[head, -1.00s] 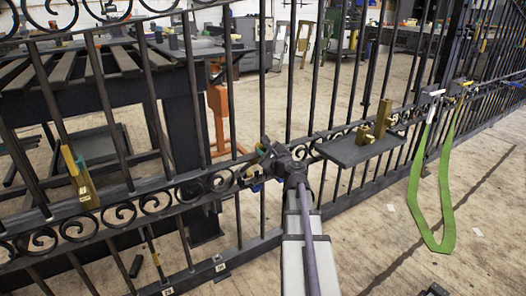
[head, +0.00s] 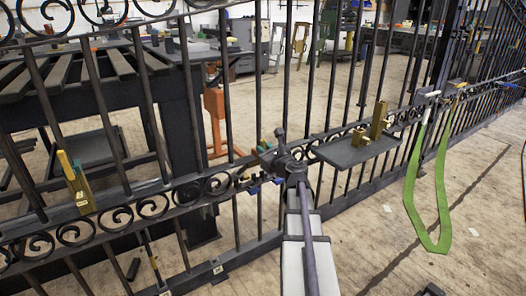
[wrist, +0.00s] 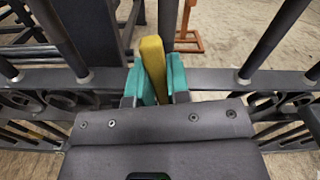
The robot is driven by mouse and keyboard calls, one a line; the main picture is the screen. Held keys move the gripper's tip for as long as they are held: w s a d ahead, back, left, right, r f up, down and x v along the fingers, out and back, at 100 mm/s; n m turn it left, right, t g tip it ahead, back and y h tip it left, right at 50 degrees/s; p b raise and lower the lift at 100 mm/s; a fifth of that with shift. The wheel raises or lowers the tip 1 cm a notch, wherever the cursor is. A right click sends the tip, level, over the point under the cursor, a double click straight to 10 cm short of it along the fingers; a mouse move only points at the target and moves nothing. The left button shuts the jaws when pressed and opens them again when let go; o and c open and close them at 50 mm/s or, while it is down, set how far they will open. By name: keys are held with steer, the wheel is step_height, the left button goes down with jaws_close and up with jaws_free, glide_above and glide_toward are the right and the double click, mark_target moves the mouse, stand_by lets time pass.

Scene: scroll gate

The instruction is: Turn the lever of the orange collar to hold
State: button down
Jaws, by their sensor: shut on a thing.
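In the wrist view, the two teal fingers of my gripper (wrist: 157,78) are shut on a yellow lever (wrist: 152,62), one finger on each side. The lever stands up between them, with its top above the fingertips. My gripper also shows small in the head view (head: 266,149), at the scroll band of the gate. A brass-coloured fitting (head: 246,179) sits on the band just left of it. I cannot make out an orange collar; my gripper hides that area.
The black gate (head: 150,205) runs across the view, its bars close around my gripper. A dark shelf (head: 352,153) with brass blocks is to the right, then a hanging green strap (head: 412,195). Another brass fitting (head: 80,188) is at left. An orange stand (head: 215,105) is behind the bars.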

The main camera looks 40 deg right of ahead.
steer(key=shift+d+m, duration=0.15)
steer(key=shift+m, duration=0.45)
steer(key=shift+d+m, duration=0.2)
steer(key=shift+m, duration=0.5)
steer(key=c, duration=1.1)
jaws_free()
steer(key=s, duration=0.6)
steer(key=s+a, duration=0.1)
steer(key=s, duration=0.2)
